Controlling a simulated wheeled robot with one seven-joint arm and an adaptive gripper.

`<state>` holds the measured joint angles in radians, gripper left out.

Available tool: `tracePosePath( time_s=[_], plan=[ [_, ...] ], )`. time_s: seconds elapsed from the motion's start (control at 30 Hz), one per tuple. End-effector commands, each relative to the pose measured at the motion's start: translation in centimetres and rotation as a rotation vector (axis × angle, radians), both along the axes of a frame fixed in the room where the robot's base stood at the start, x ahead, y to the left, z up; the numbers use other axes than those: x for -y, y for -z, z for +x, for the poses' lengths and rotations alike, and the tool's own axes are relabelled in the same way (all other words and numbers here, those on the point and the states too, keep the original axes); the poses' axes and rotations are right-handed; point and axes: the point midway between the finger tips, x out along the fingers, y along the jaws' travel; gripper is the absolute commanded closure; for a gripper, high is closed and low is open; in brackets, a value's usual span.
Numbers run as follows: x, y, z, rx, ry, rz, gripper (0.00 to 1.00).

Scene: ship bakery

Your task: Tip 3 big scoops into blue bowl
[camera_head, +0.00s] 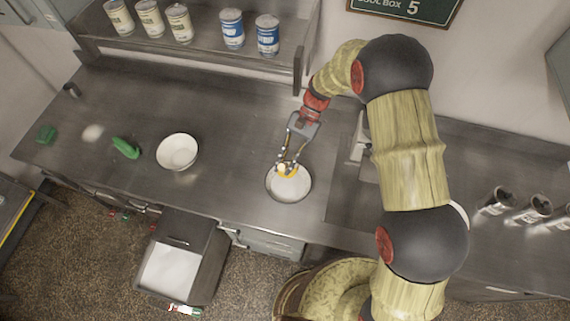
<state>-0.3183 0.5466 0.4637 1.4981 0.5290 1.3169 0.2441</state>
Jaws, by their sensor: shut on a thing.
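A white or cream bowl (178,151) stands to the left on the counter, apart from the gripper. I see no clearly blue bowl; the dark-rimmed bowl's outer colour is hard to make out.
A green tool (126,148), a white lump (93,132) and another green item (46,134) lie at the left. Several cans, including a blue one (232,29), stand on a shelf. Metal cups (497,201) stand right.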

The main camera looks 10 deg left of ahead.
Motion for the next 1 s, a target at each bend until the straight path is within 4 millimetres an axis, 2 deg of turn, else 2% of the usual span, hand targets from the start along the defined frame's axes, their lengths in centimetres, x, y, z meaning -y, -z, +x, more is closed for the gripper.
tracePosePath(
  time_s=[0.5,1.0],
  plan=[
    [-0.05,-0.82,-0.05,0.354,-0.001,-0.031,1.0],
    [-0.05,-1.04,-0.04,0.424,-0.001,-0.038,1.0]
  ],
)
